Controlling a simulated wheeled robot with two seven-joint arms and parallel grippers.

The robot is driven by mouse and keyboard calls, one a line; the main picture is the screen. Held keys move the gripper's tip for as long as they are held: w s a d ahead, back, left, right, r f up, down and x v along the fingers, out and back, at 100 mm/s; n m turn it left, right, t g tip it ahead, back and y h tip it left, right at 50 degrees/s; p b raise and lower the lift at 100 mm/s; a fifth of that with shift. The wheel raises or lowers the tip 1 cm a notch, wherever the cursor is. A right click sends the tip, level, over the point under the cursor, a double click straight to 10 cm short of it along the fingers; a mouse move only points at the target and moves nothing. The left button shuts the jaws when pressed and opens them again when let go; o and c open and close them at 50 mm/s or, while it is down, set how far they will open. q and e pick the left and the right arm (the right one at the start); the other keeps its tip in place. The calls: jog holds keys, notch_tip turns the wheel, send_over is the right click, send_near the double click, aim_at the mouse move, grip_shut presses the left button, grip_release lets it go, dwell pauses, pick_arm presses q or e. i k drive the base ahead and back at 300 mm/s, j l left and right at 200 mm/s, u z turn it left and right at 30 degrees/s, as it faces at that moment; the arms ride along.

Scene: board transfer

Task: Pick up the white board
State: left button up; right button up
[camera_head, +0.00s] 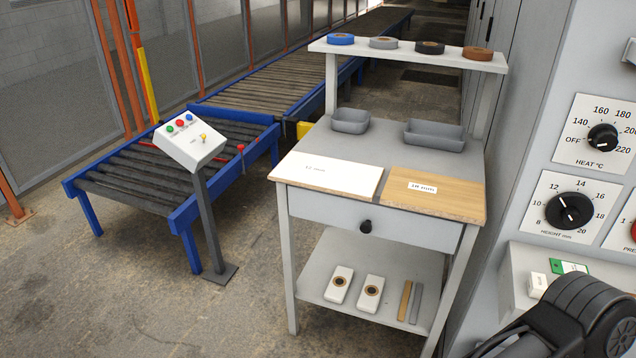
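The white board (327,174) lies flat on the left front part of the grey workbench top (360,143), with its front edge close to the bench's front edge. It has small dark print near its middle. A wood-coloured board (436,199) with a white label lies to its right. A dark part of my own arm shows in the lower right corner, far from the white board. Neither of my grippers can be made out in this view.
Two grey bins (350,121) stand behind the boards. Tape rolls (429,47) sit on the raised shelf. A drawer with a black knob (366,226) is below the top. A control box (190,141) and roller conveyor (150,180) stand left; a machine panel (545,215) stands right.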

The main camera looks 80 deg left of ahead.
aim_at(359, 181)
jog(key=l+u, duration=0.15)
jog(key=u, duration=2.65)
jog(key=j, duration=0.1)
